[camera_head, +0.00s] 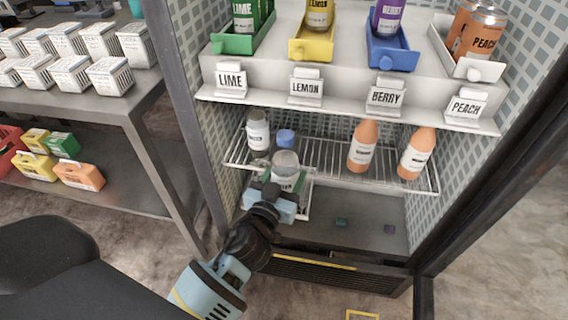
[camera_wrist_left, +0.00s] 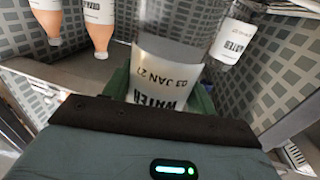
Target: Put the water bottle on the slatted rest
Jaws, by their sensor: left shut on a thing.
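The water bottle (camera_head: 286,161), clear with a blue cap and a white label, stands upright in my left gripper (camera_head: 272,196) at the front left of the fridge's middle level. In the left wrist view the bottle (camera_wrist_left: 168,75) fills the centre, its "WATER" label upside down. My left gripper is shut on it low down, and its fingertips are mostly hidden. A white wire-slatted shelf (camera_head: 330,158) lies behind and to the right of the bottle. I cannot tell whether the bottle touches it. My right gripper is not in view.
On the slatted shelf stand another white-labelled bottle (camera_head: 258,131) at left and two orange bottles (camera_head: 362,146) (camera_head: 416,153) at right. The shelf's middle is clear. Above is a ledge with the LIME sign (camera_head: 231,82) and coloured trays. The fridge's left post (camera_head: 190,120) is near my arm.

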